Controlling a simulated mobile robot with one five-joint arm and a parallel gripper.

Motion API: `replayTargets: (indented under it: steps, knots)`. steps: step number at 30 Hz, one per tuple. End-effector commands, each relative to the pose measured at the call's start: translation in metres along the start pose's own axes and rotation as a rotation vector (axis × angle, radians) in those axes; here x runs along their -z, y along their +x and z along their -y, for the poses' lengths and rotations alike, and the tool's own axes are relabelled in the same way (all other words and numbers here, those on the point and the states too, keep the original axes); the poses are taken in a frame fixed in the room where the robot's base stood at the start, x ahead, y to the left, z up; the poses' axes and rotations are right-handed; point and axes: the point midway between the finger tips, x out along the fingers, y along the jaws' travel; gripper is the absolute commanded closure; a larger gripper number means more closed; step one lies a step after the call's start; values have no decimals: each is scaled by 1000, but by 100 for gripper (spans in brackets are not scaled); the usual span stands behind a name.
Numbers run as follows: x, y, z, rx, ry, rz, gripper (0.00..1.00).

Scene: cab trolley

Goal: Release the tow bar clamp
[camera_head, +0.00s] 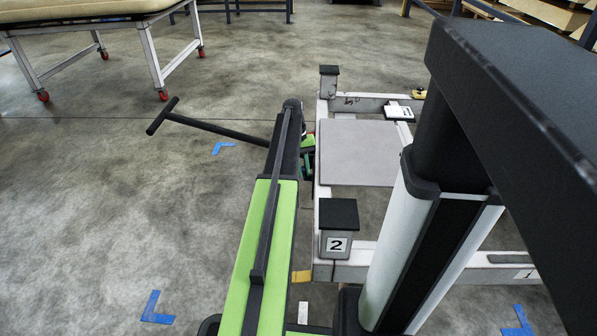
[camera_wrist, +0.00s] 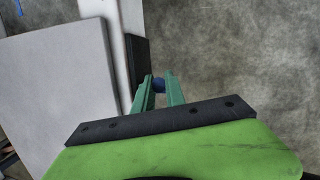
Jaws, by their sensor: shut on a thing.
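My gripper (camera_wrist: 158,93) shows in the wrist view as two teal fingers, shut on a small dark blue round knob (camera_wrist: 159,84). The knob looks like part of the tow bar clamp, but the rest of the clamp cannot be made out. A black block (camera_wrist: 137,64) sits on the white rail close to the left finger. In the head view the black tow bar (camera_head: 218,129) slants out to the left with a T-handle at its end. My arm hides its inner end, and the gripper shows only in part beside the trolley frame.
The pale trolley frame (camera_head: 342,270) has a grey panel (camera_head: 356,152) and a corner post marked 2 (camera_head: 338,228). A padded table (camera_head: 158,62) on red castors stands at the back left. Blue floor marks (camera_head: 154,308) lie around.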

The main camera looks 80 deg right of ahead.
Motion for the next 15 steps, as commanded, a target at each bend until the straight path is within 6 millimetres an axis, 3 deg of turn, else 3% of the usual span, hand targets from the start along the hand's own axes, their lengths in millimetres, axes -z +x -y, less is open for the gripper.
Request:
replayTargets:
  steps: [15]
  knots:
    - [4,-2,-9,16,-2,80,100]
